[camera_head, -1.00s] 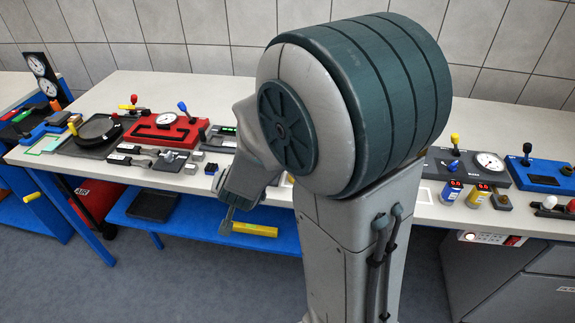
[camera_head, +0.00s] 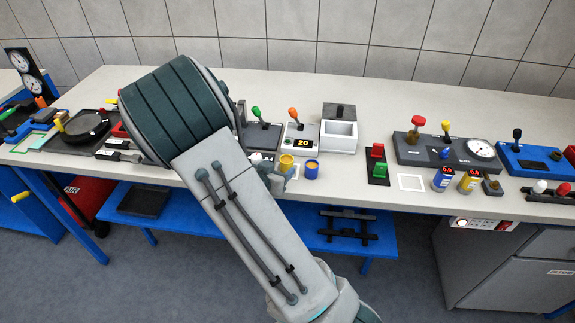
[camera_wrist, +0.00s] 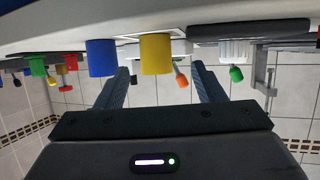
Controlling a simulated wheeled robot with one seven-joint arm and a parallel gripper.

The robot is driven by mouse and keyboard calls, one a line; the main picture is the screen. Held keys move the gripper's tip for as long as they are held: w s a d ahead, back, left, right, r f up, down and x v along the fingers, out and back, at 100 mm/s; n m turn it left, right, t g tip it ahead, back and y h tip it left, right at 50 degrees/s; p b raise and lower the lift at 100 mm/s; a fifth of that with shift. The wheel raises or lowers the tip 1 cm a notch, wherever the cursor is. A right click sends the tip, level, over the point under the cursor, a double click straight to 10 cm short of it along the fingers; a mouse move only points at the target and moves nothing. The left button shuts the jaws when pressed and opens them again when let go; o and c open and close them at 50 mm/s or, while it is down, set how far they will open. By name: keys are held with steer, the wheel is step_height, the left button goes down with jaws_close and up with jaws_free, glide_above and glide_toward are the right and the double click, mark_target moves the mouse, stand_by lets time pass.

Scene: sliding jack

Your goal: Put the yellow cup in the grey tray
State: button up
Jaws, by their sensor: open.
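The yellow cup (camera_head: 287,164) stands on the white bench, close to a blue cup (camera_head: 311,169). In the wrist view, which appears upside down, the yellow cup (camera_wrist: 156,55) lies ahead between the two fingers of my gripper (camera_wrist: 161,68), with the blue cup (camera_wrist: 101,57) beside it. My gripper is open and holds nothing. In the head view my arm hides most of it. A dark grey, flat tray (camera_head: 143,201) lies on the blue lower shelf at left; I cannot tell whether it is the task's tray.
A grey-white open box (camera_head: 339,137) stands behind the cups, beside lever devices (camera_head: 301,134). A black rack (camera_head: 347,228) sits on the lower shelf.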

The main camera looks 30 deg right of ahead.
mark_target(287, 158)
steer(key=shift+d+p+x, duration=0.2)
steer(key=shift+p+x, duration=0.2)
steer(key=shift+x, duration=2.55)
steer(key=shift+s+r, duration=0.15)
steer(key=shift+s, duration=0.05)
steer(key=c, duration=1.1)
steer(key=shift+r, duration=0.15)
steer(key=shift+c, duration=0.2)
steer(key=shift+r, duration=0.65)
step_height(287, 158, up, 3)
steer(key=shift+f, duration=0.1)
steer(key=shift+s+d+r+b, duration=0.8)
steer(key=shift+s+r, duration=0.3)
steer(key=shift+s, duration=0.65)
steer(key=shift+s+d+r+b, duration=0.65)
steer(key=shift+s+d+r, duration=0.3)
steer(key=shift+s, duration=0.8)
steer(key=shift+s+d+r+b, duration=0.75)
steer(key=shift+s+r, duration=0.45)
steer(key=shift+s, duration=0.55)
